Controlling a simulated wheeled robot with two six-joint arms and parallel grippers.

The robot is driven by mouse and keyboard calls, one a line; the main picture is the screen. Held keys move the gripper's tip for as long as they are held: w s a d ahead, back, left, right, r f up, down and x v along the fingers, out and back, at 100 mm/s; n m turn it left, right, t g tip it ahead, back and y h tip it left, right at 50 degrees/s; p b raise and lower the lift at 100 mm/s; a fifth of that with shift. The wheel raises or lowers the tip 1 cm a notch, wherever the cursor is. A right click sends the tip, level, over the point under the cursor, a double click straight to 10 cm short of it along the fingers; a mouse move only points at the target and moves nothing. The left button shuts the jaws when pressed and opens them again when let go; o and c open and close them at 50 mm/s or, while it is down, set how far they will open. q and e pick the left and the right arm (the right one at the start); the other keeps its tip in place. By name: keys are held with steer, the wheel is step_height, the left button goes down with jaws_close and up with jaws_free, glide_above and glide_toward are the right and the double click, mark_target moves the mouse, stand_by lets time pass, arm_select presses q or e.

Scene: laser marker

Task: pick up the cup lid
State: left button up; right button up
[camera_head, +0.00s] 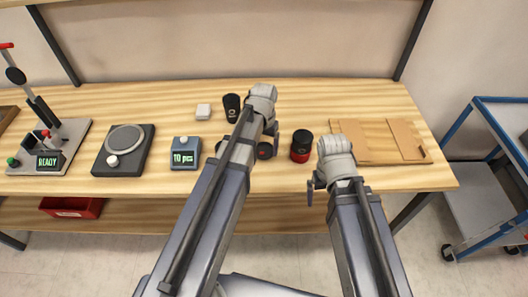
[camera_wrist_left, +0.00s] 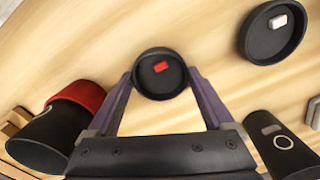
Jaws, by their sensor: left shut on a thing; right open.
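A round black cup lid with a red tab (camera_wrist_left: 160,75) sits between the fingertips of my left gripper (camera_wrist_left: 162,84), which is shut on its rim. In the head view this lid (camera_head: 265,151) shows beside my left arm, near my left gripper (camera_head: 271,146). I cannot tell whether it touches the table. A second black lid with a white tab (camera_wrist_left: 273,32) lies apart on the table. A black cup with a red band (camera_head: 301,147) stands right of the held lid. A plain black cup (camera_head: 232,107) stands behind my left arm. My right gripper (camera_head: 314,187) is open and empty near the front edge.
A counter reading "10 pcs" (camera_head: 186,151), a small white block (camera_head: 203,111), a round-plated device (camera_head: 124,150) and a press stand (camera_head: 50,150) are to the left. A cardboard-coloured board (camera_head: 370,142) lies to the right. A blue cart (camera_head: 480,200) stands beyond the table.

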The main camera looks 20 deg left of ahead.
mark_target(264, 151)
arm_select(q)
steer(key=c, duration=0.3)
steer(key=shift+r, duration=0.15)
arm_select(e)
steer(key=shift+r, duration=0.1)
arm_select(q)
step_height(264, 151, up, 10)
steer(key=p, duration=1)
arm_select(e)
step_height(264, 151, up, 10)
